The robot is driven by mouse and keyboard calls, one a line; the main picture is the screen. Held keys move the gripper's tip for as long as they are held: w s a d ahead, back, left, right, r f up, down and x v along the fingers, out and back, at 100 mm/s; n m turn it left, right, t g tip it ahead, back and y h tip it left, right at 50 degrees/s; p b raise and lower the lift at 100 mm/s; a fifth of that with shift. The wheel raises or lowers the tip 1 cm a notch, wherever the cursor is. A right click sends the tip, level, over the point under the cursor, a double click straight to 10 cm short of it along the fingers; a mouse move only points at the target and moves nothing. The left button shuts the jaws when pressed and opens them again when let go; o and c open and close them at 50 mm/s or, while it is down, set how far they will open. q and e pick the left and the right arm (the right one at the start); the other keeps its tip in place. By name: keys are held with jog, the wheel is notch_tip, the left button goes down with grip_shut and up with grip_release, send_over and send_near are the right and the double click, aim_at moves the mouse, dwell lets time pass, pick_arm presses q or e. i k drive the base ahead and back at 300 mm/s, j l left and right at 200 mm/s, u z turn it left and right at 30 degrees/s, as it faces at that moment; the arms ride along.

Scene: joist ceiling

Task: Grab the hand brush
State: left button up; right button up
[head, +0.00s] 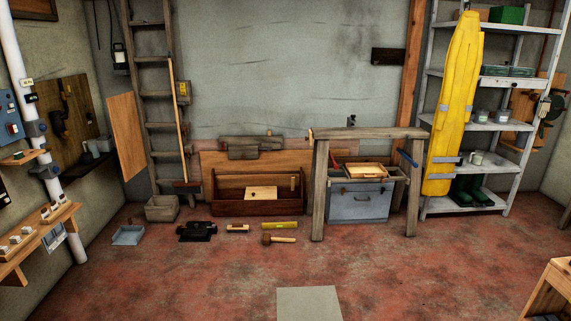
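A small wooden block with pale edges, which looks like the hand brush (237,229), lies on the red floor in the middle distance. It lies between a black metal tool and a yellow level. It is small in the picture, so its bristles are hard to make out. Neither of my grippers shows in the head view.
Near it lie the black tool (197,232), the yellow level (280,225), a mallet (279,240) and a shallow grey-blue tray (128,236). A wooden tool tote (230,207) stands behind. A sawhorse (319,190) stands right. A pale mat (308,303) lies in front on mostly clear floor.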

aim_at(236, 227)
jog(key=i, duration=1.35)
jog(key=i+l+u, duration=0.1)
jog(key=i, duration=1.25)
